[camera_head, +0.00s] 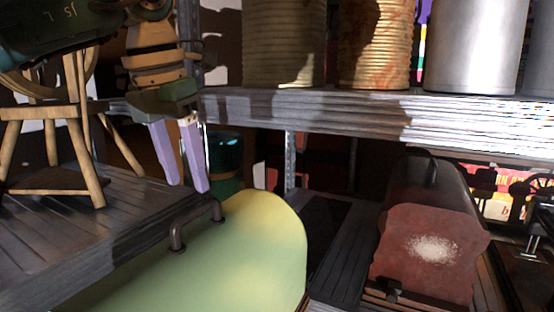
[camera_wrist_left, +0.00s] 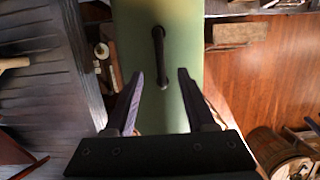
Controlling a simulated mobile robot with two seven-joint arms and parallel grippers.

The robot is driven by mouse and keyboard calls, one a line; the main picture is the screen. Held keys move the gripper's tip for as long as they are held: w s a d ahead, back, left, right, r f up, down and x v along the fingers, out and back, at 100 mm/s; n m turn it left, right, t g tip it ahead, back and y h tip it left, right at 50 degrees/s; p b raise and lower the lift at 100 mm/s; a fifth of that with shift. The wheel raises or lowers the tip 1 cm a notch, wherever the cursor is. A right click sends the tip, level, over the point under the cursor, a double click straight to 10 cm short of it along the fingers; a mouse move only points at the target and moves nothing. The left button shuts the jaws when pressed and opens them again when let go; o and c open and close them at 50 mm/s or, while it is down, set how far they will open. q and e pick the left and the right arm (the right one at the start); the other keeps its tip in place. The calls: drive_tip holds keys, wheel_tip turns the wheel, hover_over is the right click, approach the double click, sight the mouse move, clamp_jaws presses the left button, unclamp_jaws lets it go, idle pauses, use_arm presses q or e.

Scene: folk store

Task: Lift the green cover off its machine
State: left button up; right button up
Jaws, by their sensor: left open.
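The green cover (camera_head: 265,245) is a rounded, pale green housing at the lower middle of the head view. A dark bar handle (camera_head: 200,217) stands on its top. In the left wrist view, the cover (camera_wrist_left: 185,30) runs down the middle with its handle (camera_wrist_left: 160,55) lengthwise on it. My left gripper (camera_head: 188,188) has two purple fingers pointing down, open and empty, just above the handle. In the wrist view, the fingertips (camera_wrist_left: 160,74) appear on either side of the handle's near end. Whether they reach down to its height I cannot tell. The machine under the cover is hidden. My right gripper is not in view.
A wooden stool (camera_head: 75,120) stands on a grey plank surface (camera_head: 130,225) at the left. A shelf (camera_head: 330,110) with large cans (camera_head: 375,45) crosses behind. A dark red machine (camera_head: 430,235) stands at the right. In the wrist view, a wooden bucket (camera_wrist_left: 275,150) is at lower right.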

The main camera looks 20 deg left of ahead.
sight(197, 207)
use_arm(q)
drive_tip(key=shift+w+f+b, duration=0.2)
drive_tip(key=shift+f+b, duration=0.4)
drive_tip(key=shift+f, duration=0.3)
drive_tip(key=shift+w+f+b, duration=0.2)
drive_tip(key=shift+f+b, duration=0.4)
drive_tip(key=shift+f, duration=0.35)
drive_tip(key=shift+w+f+b, duration=0.2)
drive_tip(key=shift+f+b, duration=0.4)
drive_tip(key=shift+f, duration=0.3)
drive_tip(key=shift+d, duration=0.1)
clamp_jaws()
drive_tip(key=shift+r, duration=0.1)
wheel_tip(197, 207, up, 20)
drive_tip(key=p, duration=1.5)
